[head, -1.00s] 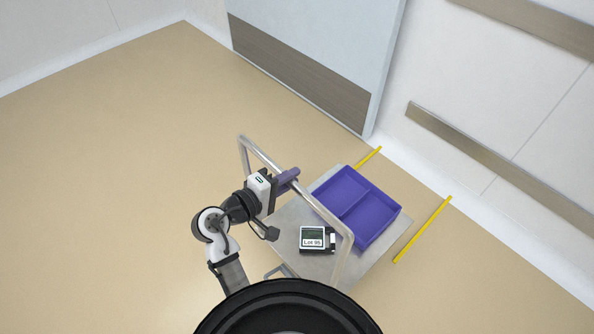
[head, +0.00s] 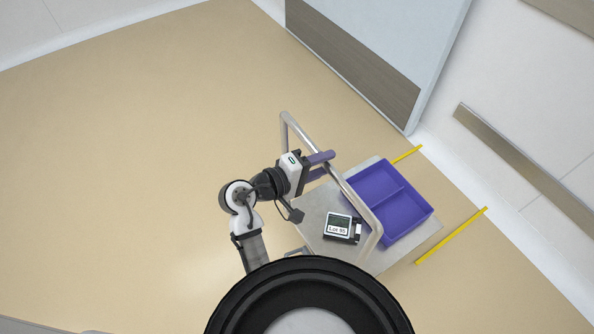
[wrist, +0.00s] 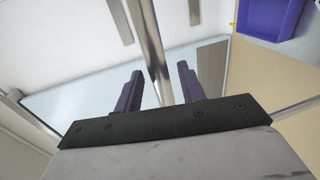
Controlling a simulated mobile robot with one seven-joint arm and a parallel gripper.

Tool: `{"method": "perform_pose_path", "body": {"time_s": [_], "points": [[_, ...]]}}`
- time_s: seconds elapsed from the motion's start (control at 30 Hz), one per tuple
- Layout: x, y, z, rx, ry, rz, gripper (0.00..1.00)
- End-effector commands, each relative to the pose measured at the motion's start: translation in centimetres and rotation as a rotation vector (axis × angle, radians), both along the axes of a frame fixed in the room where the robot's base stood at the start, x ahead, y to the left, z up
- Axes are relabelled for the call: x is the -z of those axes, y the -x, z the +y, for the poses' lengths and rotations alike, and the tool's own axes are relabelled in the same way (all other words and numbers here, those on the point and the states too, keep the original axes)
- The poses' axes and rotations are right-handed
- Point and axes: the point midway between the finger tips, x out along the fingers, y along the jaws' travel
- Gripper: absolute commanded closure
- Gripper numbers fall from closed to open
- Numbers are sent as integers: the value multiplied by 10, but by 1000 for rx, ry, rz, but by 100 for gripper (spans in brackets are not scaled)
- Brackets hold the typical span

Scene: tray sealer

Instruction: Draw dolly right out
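The dolly (head: 312,212) is a grey flat platform on the floor with a tall bent metal push handle (head: 358,199) at its near left side. Its far right edge lies between two yellow floor lines. My gripper (head: 319,165) is at the upper part of the handle. In the wrist view, the handle bar (wrist: 151,45) runs between the two purple fingers (wrist: 160,90), which stand apart with gaps beside the bar. The gripper is open around the bar, not clamped on it.
Yellow lines (head: 451,236) mark the floor near the wall with a rail (head: 520,150). The floor to the left is clear.

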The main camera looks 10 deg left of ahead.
Motion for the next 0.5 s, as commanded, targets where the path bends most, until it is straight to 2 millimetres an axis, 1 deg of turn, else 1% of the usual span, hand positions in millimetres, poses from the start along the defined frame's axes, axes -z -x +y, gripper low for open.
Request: {"method": "perform_pose_path", "body": {"time_s": [0.07, 0.3, 0.5], "points": [[-1, 9, 13, -5, -3, -3, 60], [-12, 42, 56, -6, -3, -3, 60], [-20, 64, 84, -5, -3, -2, 60]]}}
